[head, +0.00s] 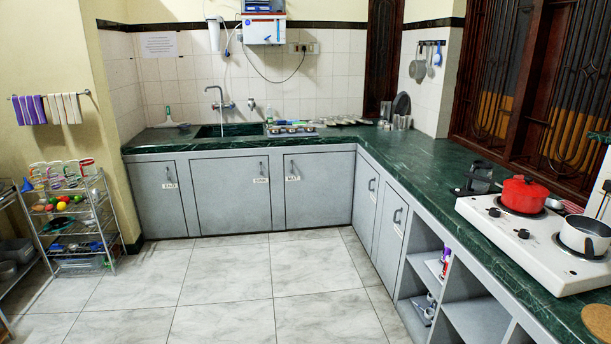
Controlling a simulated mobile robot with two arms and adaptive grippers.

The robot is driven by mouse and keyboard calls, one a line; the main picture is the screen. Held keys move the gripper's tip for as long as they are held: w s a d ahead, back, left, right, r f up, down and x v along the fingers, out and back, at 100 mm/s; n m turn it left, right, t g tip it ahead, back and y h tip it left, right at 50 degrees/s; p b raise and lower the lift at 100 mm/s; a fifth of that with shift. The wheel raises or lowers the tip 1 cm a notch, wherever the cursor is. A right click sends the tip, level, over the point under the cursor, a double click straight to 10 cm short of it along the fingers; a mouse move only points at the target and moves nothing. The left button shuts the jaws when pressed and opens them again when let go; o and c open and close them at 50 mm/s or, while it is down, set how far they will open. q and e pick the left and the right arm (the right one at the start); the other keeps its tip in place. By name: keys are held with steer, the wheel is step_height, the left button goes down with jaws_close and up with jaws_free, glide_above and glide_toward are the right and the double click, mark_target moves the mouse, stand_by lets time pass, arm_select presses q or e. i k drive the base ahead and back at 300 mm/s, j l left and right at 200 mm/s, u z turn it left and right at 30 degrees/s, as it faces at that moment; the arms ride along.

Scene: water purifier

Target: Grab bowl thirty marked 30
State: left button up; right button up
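I cannot make out any bowl with a 30 on it in the head view. Dark rounded vessels (14,252) stand on a low metal shelf at the far left edge; they may be bowls, but no marking on them is readable. Small metal items stand on the far counter around the sink, too small to identify. Neither of my grippers is in view.
An L-shaped green counter (420,172) runs along the back and right walls above grey cabinets (232,193). A white stove (535,238) holds a red pot (524,194) and a white pan (585,236). A wire rack (82,245) stands left. The tiled floor (235,285) is clear.

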mark_target(275, 131)
steer(key=i+j+u, duration=0.25)
steer(key=i, duration=0.8)
steer(key=i+u, duration=0.3)
steer(key=i, duration=0.75)
steer(key=i+z, duration=0.15)
steer(key=i, duration=0.3)
steer(key=i+j+z, duration=0.15)
steer(key=i, duration=0.25)
steer(key=i+j+z, duration=0.15)
steer(key=i, duration=0.25)
steer(key=i+j+z, duration=0.15)
steer(key=i, duration=0.3)
